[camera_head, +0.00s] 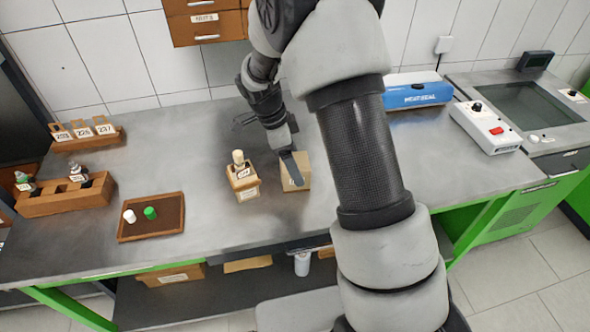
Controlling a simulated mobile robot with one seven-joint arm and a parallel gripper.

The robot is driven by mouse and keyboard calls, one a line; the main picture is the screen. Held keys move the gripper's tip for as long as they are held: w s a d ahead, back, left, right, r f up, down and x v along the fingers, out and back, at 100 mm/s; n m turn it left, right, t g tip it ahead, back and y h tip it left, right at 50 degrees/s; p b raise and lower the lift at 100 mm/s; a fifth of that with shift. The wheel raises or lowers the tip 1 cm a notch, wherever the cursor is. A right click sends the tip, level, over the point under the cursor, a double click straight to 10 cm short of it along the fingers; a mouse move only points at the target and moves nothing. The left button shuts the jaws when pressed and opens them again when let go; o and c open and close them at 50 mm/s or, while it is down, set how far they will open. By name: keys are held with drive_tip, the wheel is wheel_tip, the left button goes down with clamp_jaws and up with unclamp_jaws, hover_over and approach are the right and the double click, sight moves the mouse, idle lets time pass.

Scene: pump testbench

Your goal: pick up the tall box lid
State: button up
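A light brown box (301,182) stands on the grey bench near the middle. My gripper (290,166) is at this box, with a dark finger in front of its upper left part. Part of the box is hidden behind the finger, and I cannot tell whether they touch. A separate lid on it cannot be made out. I cannot tell whether the gripper is open or shut. To its left stands another wooden box (244,183) with a white label and a pale upright peg-like piece (238,157) on top, apart from the gripper.
A brown tray (151,230) with a white and a green cap lies to the left. Wooden racks (66,203) stand at the far left. A blue and white box (417,95) and a white device with a red switch (484,127) are on the right. The bench's front middle is clear.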

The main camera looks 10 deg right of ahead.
drive_tip(key=shift+w+x, duration=0.15)
drive_tip(key=shift+x, duration=1.25)
drive_tip(key=shift+w+x, duration=0.2)
drive_tip(key=shift+x, duration=1.15)
drive_tip(key=shift+c, duration=0.2)
drive_tip(key=c, duration=1.1)
